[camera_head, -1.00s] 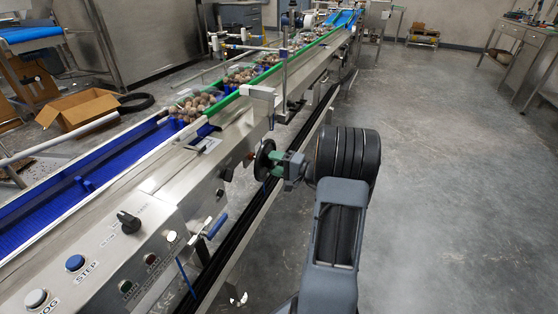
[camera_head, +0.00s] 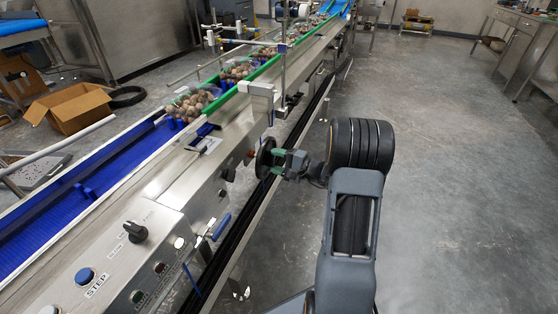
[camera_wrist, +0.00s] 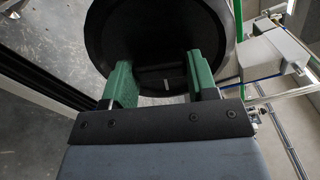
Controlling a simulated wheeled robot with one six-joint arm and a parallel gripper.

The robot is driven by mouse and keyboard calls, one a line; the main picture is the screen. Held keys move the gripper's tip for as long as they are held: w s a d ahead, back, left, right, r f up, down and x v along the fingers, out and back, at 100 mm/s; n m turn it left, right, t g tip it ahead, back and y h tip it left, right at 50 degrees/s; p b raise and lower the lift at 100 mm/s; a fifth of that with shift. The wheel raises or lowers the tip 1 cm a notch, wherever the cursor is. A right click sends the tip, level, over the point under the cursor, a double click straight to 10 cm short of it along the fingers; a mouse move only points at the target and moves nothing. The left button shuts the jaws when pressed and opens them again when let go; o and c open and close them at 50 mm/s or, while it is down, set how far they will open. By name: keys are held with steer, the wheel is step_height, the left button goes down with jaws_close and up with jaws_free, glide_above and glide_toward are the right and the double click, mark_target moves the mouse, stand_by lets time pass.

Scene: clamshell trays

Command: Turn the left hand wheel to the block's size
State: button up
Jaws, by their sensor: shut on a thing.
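The hand wheel (camera_head: 264,158) is a dark round disc on the side of the steel conveyor. In the wrist view the wheel (camera_wrist: 165,30) fills the top middle, its face towards me. My gripper (camera_head: 280,161) is at the wheel's near face, with its green fingers pointing at it. In the wrist view the fingers of my gripper (camera_wrist: 161,80) stand apart on either side of the wheel's middle and are shut on part of it. The exact part gripped is dark and hard to make out. I cannot make out the block or a size scale.
The conveyor has a control panel (camera_head: 130,255) at the near left and a blue-handled lever (camera_head: 221,227) below the wheel. Filled clamshell trays (camera_head: 190,103) stand along the belt. A cardboard box (camera_head: 72,108) lies on the floor beyond. The floor at right is clear.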

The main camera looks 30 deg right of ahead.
steer(key=o, duration=1.3)
steer(key=p+v, duration=0.2)
steer(key=v, duration=1.2)
steer(key=shift+p, duration=0.3)
steer(key=s+a+r+n+g+h+p, duration=0.2)
steer(key=s+a+r+n+g+p, duration=0.15)
steer(key=a+r+g+p, duration=0.4)
steer(key=s+a+r+n+g+h+p, duration=0.1)
steer(key=s+a+r+n+g+p, duration=0.3)
steer(key=a+r+p, duration=0.65)
steer(key=s+a+r+n+t+h+p, duration=0.1)
steer(key=r+h+p, duration=0.3)
steer(key=r, duration=0.5)
steer(key=s+a+r+n+t+h+p, duration=0.1)
steer(key=s+r+n+h+p, duration=0.2)
steer(key=r+p, duration=0.4)
step_height(320, 180, up, 3)
steer(key=shift+s+a+r+n+h+p, duration=0.25)
steer(key=shift+s+n+h+p, duration=0.15)
steer(key=shift+n+h, duration=0.6)
